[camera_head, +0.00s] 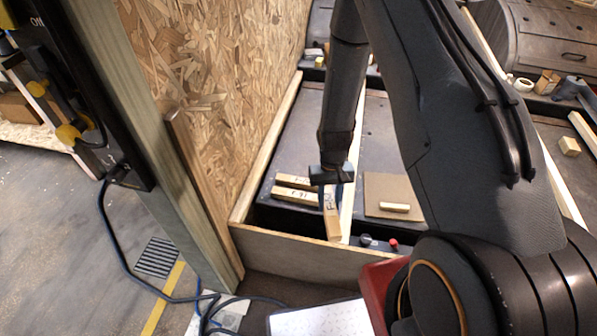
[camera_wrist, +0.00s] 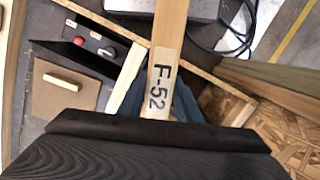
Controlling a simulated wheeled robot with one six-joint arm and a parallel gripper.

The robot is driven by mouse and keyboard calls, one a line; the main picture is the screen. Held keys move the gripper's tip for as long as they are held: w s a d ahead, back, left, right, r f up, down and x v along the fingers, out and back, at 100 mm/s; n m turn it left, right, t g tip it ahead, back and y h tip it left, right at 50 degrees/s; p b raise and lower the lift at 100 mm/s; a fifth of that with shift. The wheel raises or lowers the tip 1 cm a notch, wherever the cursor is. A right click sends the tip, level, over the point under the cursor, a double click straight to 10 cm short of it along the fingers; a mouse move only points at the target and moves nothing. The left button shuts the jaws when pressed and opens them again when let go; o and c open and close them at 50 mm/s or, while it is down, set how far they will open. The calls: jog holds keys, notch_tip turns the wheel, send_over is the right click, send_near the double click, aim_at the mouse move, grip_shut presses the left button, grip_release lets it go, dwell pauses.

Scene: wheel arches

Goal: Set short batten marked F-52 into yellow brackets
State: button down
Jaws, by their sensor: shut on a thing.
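My gripper (camera_head: 331,186) is shut on the short batten marked F-52 (camera_head: 333,222), a pale wooden stick. In the wrist view the batten (camera_wrist: 169,35) runs up and away from between the blue fingers of my gripper (camera_wrist: 158,108), with its black F-52 label facing the camera. In the head view it tilts down toward the front plank of the bay; whether it touches anything there is unclear. Yellow bracket-like pieces (camera_head: 68,133) sit on a dark panel at the left, partly cut off and hard to make out.
Two other marked battens (camera_head: 297,182) lie left of my gripper. A brown board (camera_head: 390,187) with a small wooden block lies to the right. A wooden plank (camera_head: 290,246) closes the bay's front, near a red button (camera_head: 393,244). A chipboard wall (camera_head: 220,70) rises at left.

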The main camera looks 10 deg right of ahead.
jog(key=w+f+m+y+b, duration=0.1)
jog(key=w+f+m+b, duration=0.35)
jog(key=w+b, duration=0.35)
jog(key=w+f+m+b, duration=0.4)
jog(key=w+m+b, duration=0.1)
jog(key=w+b, duration=0.35)
jog(key=m+t+b, duration=0.2)
jog(key=m+b, duration=1)
jog(key=b, duration=0.7)
send_over(305, 175)
notch_tip(305, 175, down, 5)
jog(key=shift+t+y, duration=0.3)
jog(key=f+b, duration=0.1)
jog(key=f, duration=0.2)
jog(key=f+b, duration=0.1)
jog(key=f, duration=0.2)
jog(key=f+b, duration=0.1)
jog(key=f, duration=0.2)
jog(key=shift+s+d+f, duration=0.1)
jog(key=shift+d+f, duration=0.15)
jog(key=shift+f, duration=0.15)
jog(key=shift+f, duration=0.1)
jog(key=c, duration=1.3)
grip_release()
